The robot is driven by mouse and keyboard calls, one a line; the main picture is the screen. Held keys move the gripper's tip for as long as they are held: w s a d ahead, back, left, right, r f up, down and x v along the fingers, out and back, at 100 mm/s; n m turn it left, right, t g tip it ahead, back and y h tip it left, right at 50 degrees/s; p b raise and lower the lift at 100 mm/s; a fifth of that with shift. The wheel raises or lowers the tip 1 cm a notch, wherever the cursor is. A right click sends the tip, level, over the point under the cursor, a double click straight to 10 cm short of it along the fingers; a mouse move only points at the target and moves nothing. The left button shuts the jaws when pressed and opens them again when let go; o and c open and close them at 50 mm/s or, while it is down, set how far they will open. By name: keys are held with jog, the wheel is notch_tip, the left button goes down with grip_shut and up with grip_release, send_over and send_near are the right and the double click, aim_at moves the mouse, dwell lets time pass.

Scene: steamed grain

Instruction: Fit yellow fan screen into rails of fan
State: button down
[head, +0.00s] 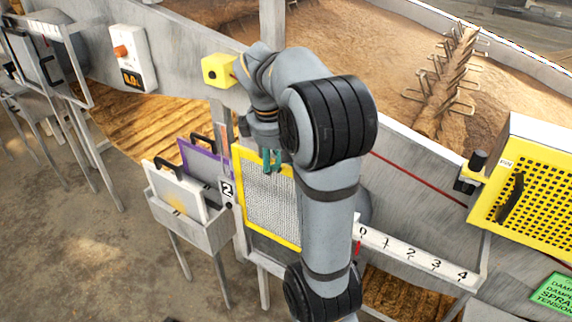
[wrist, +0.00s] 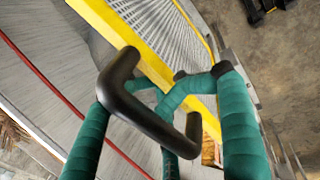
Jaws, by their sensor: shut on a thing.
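The yellow-framed screen (head: 241,190) with pale mesh stands upright below my gripper in the head view, just right of the rack. My arm covers its right side. Its yellow edge (wrist: 143,52) and mesh (wrist: 155,22) also show in the wrist view. My gripper (head: 272,160) has teal fingers at the screen's top edge. In the wrist view my gripper (wrist: 168,105) is closed around the screen's black handle (wrist: 150,112). I cannot tell whether the screen touches any rails. The fan and its rails are not clearly identifiable.
A grey rack (head: 200,238) holds a white screen (head: 175,192) and a purple-framed screen (head: 202,160), both with black handles. A yellow perforated box (head: 528,190) stands at the right. A numbered scale (head: 412,252) runs along the trough wall. Grain fills the trough behind.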

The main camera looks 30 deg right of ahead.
aim_at(287, 206)
jog(key=shift+f+b, duration=1.15)
jog(key=shift+f, duration=0.5)
jog(key=shift+f+b, duration=1.55)
jog(key=shift+f, duration=0.4)
jog(key=shift+f+b, duration=2.2)
jog(key=shift+f, duration=0.35)
jog(key=shift+s+a+f+b, duration=0.1)
jog(key=shift+s+f+b, duration=0.1)
jog(key=shift+f+b, duration=0.2)
jog(key=shift+f, duration=0.1)
jog(key=shift+f, duration=0.1)
